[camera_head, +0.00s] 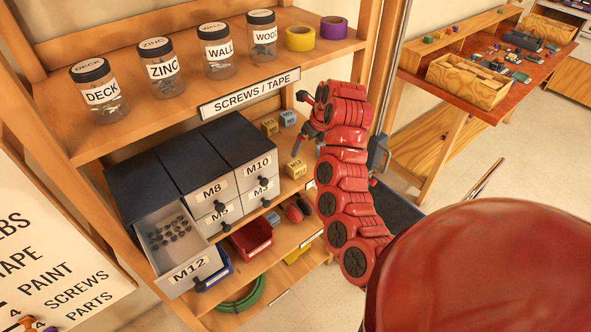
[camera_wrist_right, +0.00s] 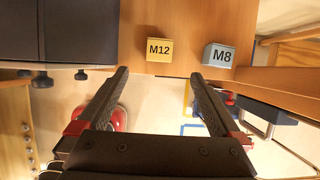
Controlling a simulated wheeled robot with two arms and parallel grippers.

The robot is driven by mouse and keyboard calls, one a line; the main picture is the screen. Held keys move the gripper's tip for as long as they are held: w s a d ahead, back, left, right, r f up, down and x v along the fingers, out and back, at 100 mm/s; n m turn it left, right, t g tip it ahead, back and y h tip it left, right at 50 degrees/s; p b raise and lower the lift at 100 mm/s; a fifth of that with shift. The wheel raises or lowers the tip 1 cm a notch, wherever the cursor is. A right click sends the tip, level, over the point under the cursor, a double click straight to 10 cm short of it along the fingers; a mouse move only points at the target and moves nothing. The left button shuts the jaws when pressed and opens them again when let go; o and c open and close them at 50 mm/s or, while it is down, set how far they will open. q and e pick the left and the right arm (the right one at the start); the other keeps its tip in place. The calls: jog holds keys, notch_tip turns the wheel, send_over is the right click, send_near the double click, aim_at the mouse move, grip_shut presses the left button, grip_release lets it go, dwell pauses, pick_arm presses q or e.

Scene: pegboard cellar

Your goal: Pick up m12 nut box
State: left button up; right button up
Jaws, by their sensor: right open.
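The M12 nut box, a small yellow box with an M12 label (camera_head: 296,168), sits near the front edge of the shelf, right of the drawer cabinet. The wrist view also shows this box (camera_wrist_right: 159,50), upright and ahead of my fingers. My right gripper (camera_head: 300,118) is open and empty. In the wrist view its fingers (camera_wrist_right: 158,76) stand wide apart, with the box roughly centred beyond the tips and untouched. My left gripper is not in view.
A grey-blue M8 box (camera_wrist_right: 220,55) stands close to the right. A yellow box (camera_head: 269,127) and a blue box (camera_head: 288,118) sit farther back. The dark cabinet (camera_head: 150,185) with its M12 drawer (camera_head: 160,254) open is at left. An upper shelf (camera_head: 180,105) overhangs.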

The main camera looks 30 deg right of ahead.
jog(key=b, duration=0.3)
send_over(297, 164)
jog(key=s, duration=0.3)
notch_tip(297, 164, down, 6)
jog(key=shift+w+f+p, duration=0.5)
jog(key=shift+w+f, duration=0.15)
jog(key=shift+f, duration=0.05)
jog(key=shift+w+f+p, duration=0.15)
jog(key=shift+f+p, duration=0.45)
jog(key=shift+p+x, duration=0.75)
jog(key=shift+x, duration=1.4)
grip_shut()
